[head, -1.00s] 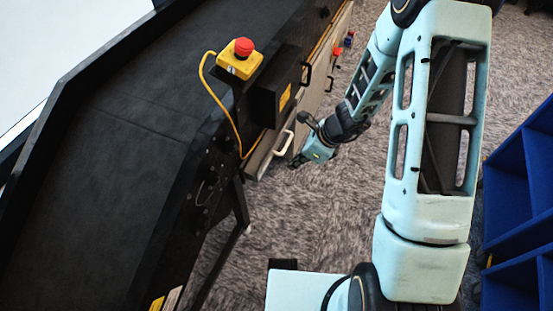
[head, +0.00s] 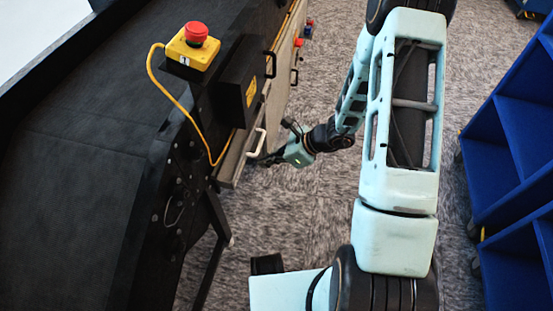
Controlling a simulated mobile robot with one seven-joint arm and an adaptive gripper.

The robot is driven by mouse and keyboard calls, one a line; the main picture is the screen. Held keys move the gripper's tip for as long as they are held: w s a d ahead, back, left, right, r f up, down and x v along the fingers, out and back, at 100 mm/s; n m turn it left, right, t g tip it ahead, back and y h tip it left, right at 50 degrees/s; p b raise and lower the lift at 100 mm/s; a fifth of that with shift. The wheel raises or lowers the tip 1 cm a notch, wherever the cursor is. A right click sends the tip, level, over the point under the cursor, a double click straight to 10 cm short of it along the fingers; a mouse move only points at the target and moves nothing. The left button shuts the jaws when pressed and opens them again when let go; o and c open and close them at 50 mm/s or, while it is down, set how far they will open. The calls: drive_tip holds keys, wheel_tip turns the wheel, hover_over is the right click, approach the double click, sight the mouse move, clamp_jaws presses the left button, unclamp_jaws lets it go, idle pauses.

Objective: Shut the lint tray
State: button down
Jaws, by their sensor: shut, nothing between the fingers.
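The lint tray (head: 231,166) is a grey, narrow drawer low on the side of the black sorter, with a pale bar handle (head: 258,143) on its front. Its front appears to stand out a little from the machine's side; how far is hard to tell. My gripper (head: 264,161) is shut and empty. Its dark fingers point left at the tray front, just below the handle. Whether they touch it cannot be told from this angle.
A red emergency button on a yellow box (head: 191,46), with a yellow cable, sits above the tray beside a black box (head: 238,82). A black support leg (head: 216,240) stands near the tray. Blue shelves (head: 510,130) stand at right.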

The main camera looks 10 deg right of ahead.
sight(242, 163)
drive_tip(key=shift+w+a+f+b, duration=0.15)
drive_tip(key=shift+w+a, duration=0.15)
drive_tip(key=shift+a, duration=0.5)
drive_tip(key=shift+w+a+f+b, duration=0.15)
drive_tip(key=shift+w+a, duration=0.1)
drive_tip(key=shift+a, duration=0.5)
drive_tip(key=shift+w+a+f+b, duration=0.15)
drive_tip(key=shift+w+a, duration=0.15)
drive_tip(key=shift+a, duration=0.5)
drive_tip(key=a, duration=0.2)
drive_tip(key=w+a+b, duration=0.1)
drive_tip(key=a, duration=0.1)
drive_tip(key=shift+w+f, duration=0.1)
drive_tip(key=shift+w, duration=0.1)
drive_tip(key=shift+w+a, duration=0.1)
drive_tip(key=shift+a, duration=0.1)
